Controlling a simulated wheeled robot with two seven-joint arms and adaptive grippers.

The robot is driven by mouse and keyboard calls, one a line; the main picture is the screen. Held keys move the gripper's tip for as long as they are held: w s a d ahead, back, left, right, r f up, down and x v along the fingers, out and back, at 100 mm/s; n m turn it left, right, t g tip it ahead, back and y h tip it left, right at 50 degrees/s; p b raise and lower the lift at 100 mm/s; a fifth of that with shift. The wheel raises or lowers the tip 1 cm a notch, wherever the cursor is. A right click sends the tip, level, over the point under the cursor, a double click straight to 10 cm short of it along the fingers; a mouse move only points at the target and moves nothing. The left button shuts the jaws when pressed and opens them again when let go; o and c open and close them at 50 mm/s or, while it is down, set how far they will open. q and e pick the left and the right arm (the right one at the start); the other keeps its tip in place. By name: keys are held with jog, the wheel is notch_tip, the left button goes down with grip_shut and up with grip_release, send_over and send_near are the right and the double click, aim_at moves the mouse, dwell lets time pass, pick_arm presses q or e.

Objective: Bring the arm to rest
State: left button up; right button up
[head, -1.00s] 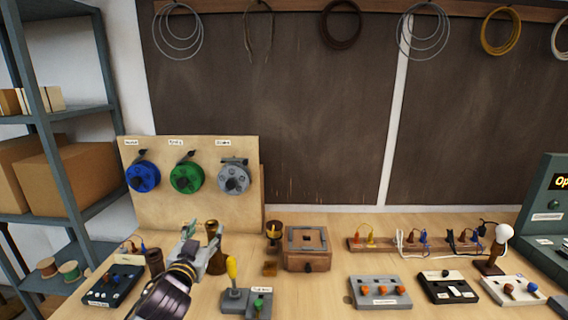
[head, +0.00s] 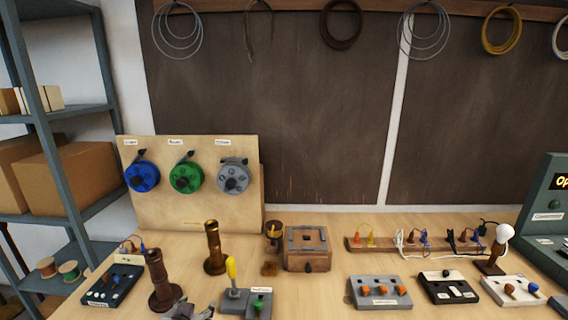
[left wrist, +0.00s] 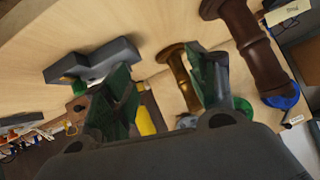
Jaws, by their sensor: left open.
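My left gripper (head: 188,311) shows only in part at the bottom edge of the head view. It is open and empty, in front of a dark brown turned post (head: 163,282). In the left wrist view its two fingers (left wrist: 158,88) are spread apart with nothing held between them. The brown post (left wrist: 248,42) and a bronze post (left wrist: 180,76) also show there, beyond the fingers. The bronze post (head: 214,248) stands upright on the table in the head view. My right gripper is not in view.
A grey block with a yellow handle (head: 232,272) stands right of the gripper. A wooden box (head: 306,250), switch panels (head: 380,291) and a small lamp (head: 498,248) stand further right. A black switch box (head: 113,286) is at left. Blue, green and grey spools hang on a board (head: 245,158).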

pick_arm(q)
jog(key=s+d+f+g+h, duration=0.1)
jog(key=s+f+g, duration=0.4)
jog(key=s, duration=0.4)
jog(key=s+f+g, duration=0.2)
jog(key=s+f, duration=0.4)
jog(key=s, duration=0.3)
jog(key=s+f+g, duration=0.2)
jog(key=s+f, duration=0.1)
jog(key=f, duration=3.1)
jog(key=s+a+f, duration=0.2)
jog(key=s+f, duration=0.7)
jog(key=s, duration=0.2)
jog(key=s+a+f+m, duration=0.1)
jog(key=s+a+f, duration=0.1)
jog(key=s+f, duration=0.8)
jog(key=shift+s+g, duration=0.4)
jog(key=shift+s, duration=0.15)
jog(key=shift+c, duration=0.5)
